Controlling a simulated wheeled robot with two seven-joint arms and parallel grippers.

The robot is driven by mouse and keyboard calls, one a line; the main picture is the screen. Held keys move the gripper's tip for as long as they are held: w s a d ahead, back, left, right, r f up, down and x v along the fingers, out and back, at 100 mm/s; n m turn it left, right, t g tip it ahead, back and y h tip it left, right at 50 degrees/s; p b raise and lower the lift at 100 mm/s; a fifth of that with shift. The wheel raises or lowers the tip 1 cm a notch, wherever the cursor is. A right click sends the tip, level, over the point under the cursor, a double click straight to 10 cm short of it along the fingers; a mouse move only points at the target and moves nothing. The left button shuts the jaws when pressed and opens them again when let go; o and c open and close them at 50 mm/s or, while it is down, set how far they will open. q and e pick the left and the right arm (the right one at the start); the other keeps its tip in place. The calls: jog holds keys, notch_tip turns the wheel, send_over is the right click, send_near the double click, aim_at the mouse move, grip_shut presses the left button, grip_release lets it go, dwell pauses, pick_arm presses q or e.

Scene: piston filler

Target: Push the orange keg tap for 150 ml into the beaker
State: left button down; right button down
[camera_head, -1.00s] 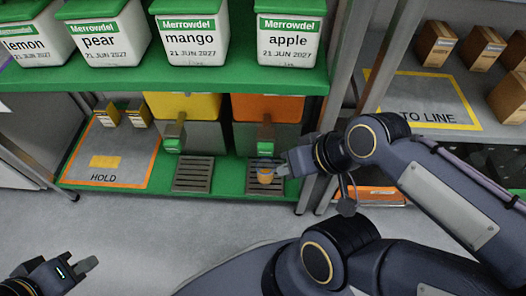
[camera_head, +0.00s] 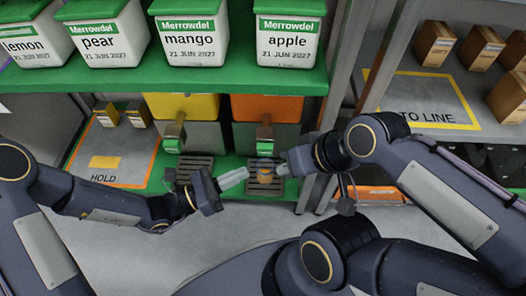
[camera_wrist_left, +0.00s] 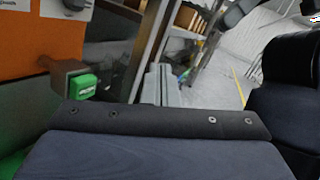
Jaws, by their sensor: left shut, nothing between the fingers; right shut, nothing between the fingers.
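The orange keg (camera_head: 267,108) stands on the lower green shelf, right of a yellow keg. Its tap (camera_head: 264,146) has a green front and shows large in the left wrist view (camera_wrist_left: 82,86). The beaker (camera_head: 265,172), with some orange liquid low in it, stands below the tap on a slotted drip tray (camera_head: 262,188). My left gripper (camera_head: 245,173) is shut and empty, just left of the beaker and below tap height in the picture. Its fingers show in the left wrist view (camera_wrist_left: 158,84). My right gripper (camera_head: 282,169) is shut and empty, close to the beaker's right side.
The yellow keg (camera_head: 183,106) has its own tap (camera_head: 174,138) and drip tray (camera_head: 195,163). White tubs stand on the upper green shelf (camera_head: 240,78). A shelf post (camera_head: 338,90) rises behind my right arm. The HOLD mat (camera_head: 125,150) has small boxes at its back.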

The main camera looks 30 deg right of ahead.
aim_at(265, 151)
pick_arm(q)
jog(key=s+d+f+n+t+y, duration=0.1)
jog(key=d+f+n+t, duration=0.4)
jog(key=f+n, duration=0.5)
jog(key=shift+s+f+t, duration=0.15)
jog(key=shift+f+t, duration=0.15)
jog(key=shift+f, duration=0.55)
jog(key=shift+d, duration=0.15)
jog(key=w+d+b, duration=0.2)
jog(key=w+d, duration=0.2)
jog(key=w, duration=0.3)
jog(key=shift+w+d, duration=0.25)
jog(key=shift+w, duration=0.05)
dwell(0.8)
jog(key=shift+w+d, duration=0.2)
jog(key=shift+w, duration=0.15)
